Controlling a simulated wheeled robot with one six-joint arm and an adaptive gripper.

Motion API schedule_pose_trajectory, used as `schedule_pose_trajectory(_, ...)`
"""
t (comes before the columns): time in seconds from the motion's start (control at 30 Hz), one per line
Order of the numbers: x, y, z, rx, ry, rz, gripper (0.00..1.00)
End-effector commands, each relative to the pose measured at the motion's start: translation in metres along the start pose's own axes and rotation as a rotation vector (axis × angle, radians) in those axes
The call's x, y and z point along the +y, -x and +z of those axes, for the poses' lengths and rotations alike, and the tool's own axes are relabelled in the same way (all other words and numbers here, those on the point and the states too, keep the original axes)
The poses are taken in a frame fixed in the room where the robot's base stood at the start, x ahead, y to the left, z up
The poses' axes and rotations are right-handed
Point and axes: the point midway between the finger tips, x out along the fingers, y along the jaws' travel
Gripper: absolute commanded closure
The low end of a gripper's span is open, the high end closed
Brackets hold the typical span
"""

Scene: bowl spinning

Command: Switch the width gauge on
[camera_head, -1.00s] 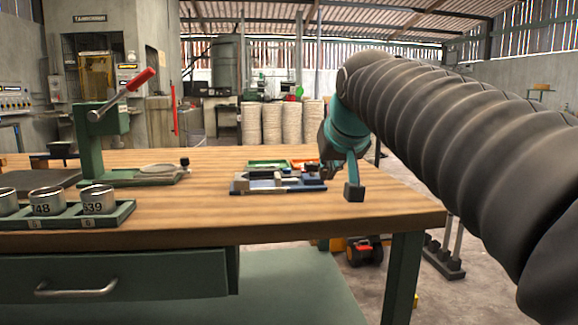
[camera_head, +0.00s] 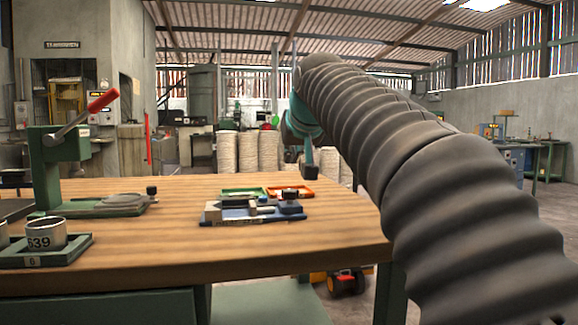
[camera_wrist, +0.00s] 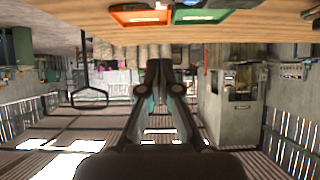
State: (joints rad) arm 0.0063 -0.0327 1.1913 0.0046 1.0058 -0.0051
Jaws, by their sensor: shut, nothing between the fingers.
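The width gauge (camera_head: 250,212) is a low blue and grey device lying on the wooden workbench, right of its middle in the head view. Its switch is too small to make out. My gripper (camera_wrist: 158,68) is shut and empty in the wrist view, its fingers together and pointing away from me. In the head view my teal wrist is above and to the right of the gauge, apart from it. The gauge cannot be made out in the wrist view.
Green (camera_head: 243,191) and orange (camera_head: 290,191) trays lie just behind the gauge. The bench's front middle (camera_head: 200,250) is clear.

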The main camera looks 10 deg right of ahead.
Motion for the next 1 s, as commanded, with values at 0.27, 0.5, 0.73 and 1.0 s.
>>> schedule_pose_trajectory(0.27,-0.001,-0.053,0.002,-0.004,0.001,-0.001,1.0)
schedule_pose_trajectory(0.5,-0.001,-0.093,0.008,-0.002,0.001,-0.001,1.0)
schedule_pose_trajectory(0.73,-0.001,-0.109,0.025,0.0,0.001,-0.001,1.0)
schedule_pose_trajectory(1.0,-0.001,-0.113,0.029,0.0,0.001,-0.001,1.0)
